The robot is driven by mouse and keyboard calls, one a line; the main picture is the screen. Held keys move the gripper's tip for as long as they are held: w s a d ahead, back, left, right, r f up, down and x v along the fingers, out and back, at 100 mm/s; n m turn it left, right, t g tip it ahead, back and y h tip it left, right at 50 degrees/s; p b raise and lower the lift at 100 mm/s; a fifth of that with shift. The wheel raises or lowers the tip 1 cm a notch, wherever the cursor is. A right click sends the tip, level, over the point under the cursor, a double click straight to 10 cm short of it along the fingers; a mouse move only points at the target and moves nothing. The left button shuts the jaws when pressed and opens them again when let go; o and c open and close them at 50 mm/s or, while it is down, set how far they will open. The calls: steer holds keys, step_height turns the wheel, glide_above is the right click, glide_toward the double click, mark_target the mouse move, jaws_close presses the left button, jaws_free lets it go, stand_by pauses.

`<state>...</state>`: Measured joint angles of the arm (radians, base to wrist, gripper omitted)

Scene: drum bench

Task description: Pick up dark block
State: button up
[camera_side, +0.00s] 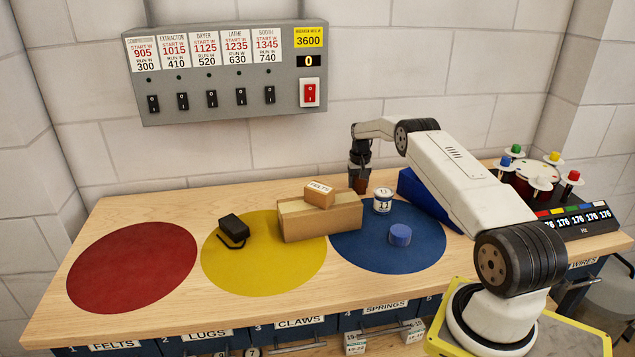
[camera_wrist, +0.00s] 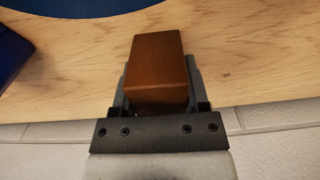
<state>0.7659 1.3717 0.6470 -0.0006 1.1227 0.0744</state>
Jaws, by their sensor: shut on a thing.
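The dark brown block (camera_wrist: 158,62) sits between the two fingers of my gripper (camera_wrist: 158,88) in the wrist view. My gripper is shut on it, one finger against each side. In the side view, my gripper (camera_side: 359,174) points down at the back of the bench, behind the blue circle. The block (camera_side: 360,186) shows as a small brown patch at its tip. I cannot tell whether the block touches the bench top or hangs just above it.
A white tin (camera_side: 382,200) and a blue cylinder (camera_side: 400,235) stand on the blue circle (camera_side: 350,252), with a blue wedge (camera_side: 425,195) at right. A cardboard box (camera_side: 320,218) bears a smaller box (camera_side: 319,194). A black object (camera_side: 233,229) lies on the yellow circle (camera_side: 262,275). The red circle (camera_side: 132,267) is clear.

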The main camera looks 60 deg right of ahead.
steer(key=shift+r, duration=0.2)
jaws_close()
steer(key=shift+r, duration=1.5)
steer(key=shift+s+a+r, duration=0.25)
steer(key=shift+s+r, duration=0.1)
steer(key=shift+r, duration=0.15)
steer(key=shift+s+a+r, duration=0.25)
steer(key=shift+s+r, duration=0.1)
steer(key=shift+r, duration=0.1)
steer(key=s+a+r, duration=0.4)
steer(key=s, duration=0.1)
steer(key=s+a+r, duration=0.2)
steer(key=s, duration=0.1)
steer(key=shift+r, duration=0.4)
steer(key=shift+s+a+r, duration=0.45)
steer(key=shift+s+a, duration=0.3)
steer(key=shift+s, duration=0.1)
